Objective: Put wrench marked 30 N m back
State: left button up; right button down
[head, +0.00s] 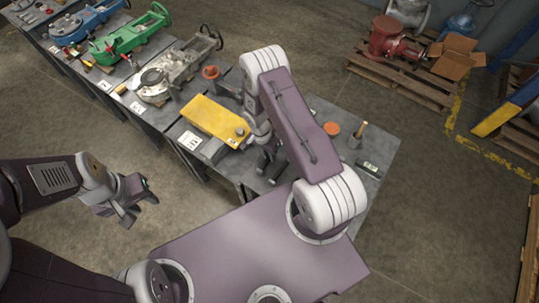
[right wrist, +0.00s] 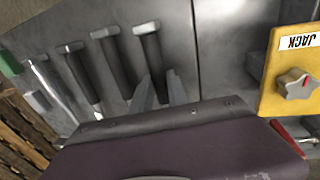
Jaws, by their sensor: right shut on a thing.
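Several wrenches with dark handles and pale metal ends lie side by side on the grey bench top (right wrist: 220,40) in the right wrist view. No marking on them is legible, so I cannot tell which is the 30 N m one. My right gripper (right wrist: 159,92) is shut on the rightmost dark-handled wrench (right wrist: 148,48), at the bench. In the head view my right arm mostly hides this spot. My left gripper (head: 139,212) is open and empty, off the bench at the left.
A yellow cover labelled JACK (right wrist: 290,70) with a grey knob lies right of the wrenches; it also shows in the head view (head: 213,119). An orange disc (head: 331,128) and a cup with a wooden handle (head: 357,136) stand on the bench's right. Valves (head: 130,35) line benches beyond.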

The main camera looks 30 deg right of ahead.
jog(key=shift+f+b, duration=0.35)
jog(key=shift+f, duration=0.05)
jog(key=c, duration=1.2)
grip_release()
notch_tip(320, 180, up, 9)
jog(key=w+a, duration=0.1)
jog(key=shift+w+b, duration=0.2)
jog(key=shift+b, duration=0.1)
